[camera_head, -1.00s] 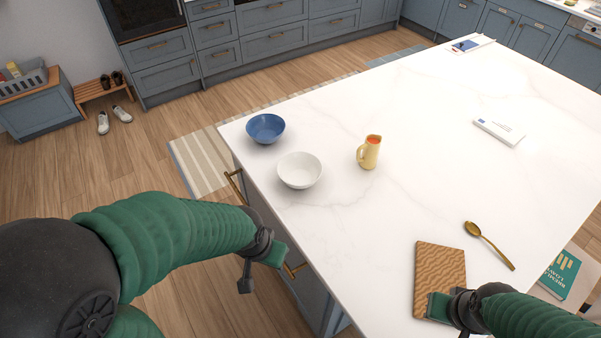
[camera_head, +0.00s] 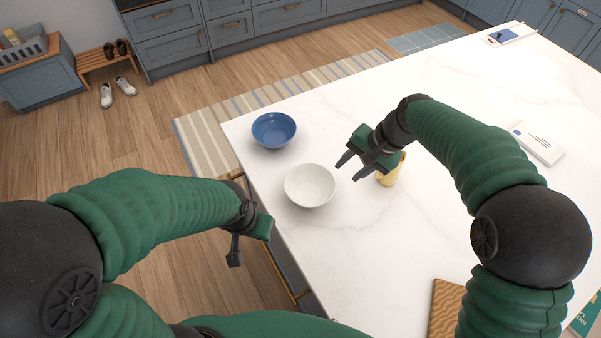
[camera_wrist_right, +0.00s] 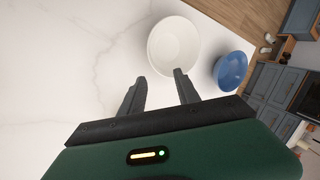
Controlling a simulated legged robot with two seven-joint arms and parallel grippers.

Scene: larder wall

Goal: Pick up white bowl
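The white bowl (camera_head: 310,186) stands upright and empty on the white marble worktop, near its left edge. It also shows in the right wrist view (camera_wrist_right: 174,46), just beyond the fingertips. My right gripper (camera_head: 347,168) is open and empty, to the right of the bowl and apart from it. In the right wrist view its two fingers (camera_wrist_right: 158,78) are spread, pointing toward the bowl's near rim. My left gripper (camera_head: 235,252) hangs beside the worktop's left edge, below and left of the bowl; whether its fingers are open does not show clearly.
A blue bowl (camera_head: 273,131) stands close behind the white bowl, to its left. A yellow jug (camera_head: 391,174) is partly hidden behind my right gripper. A wooden board (camera_head: 446,306) lies at the front right. A white box (camera_head: 538,143) lies farther right. The worktop's middle is largely clear.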

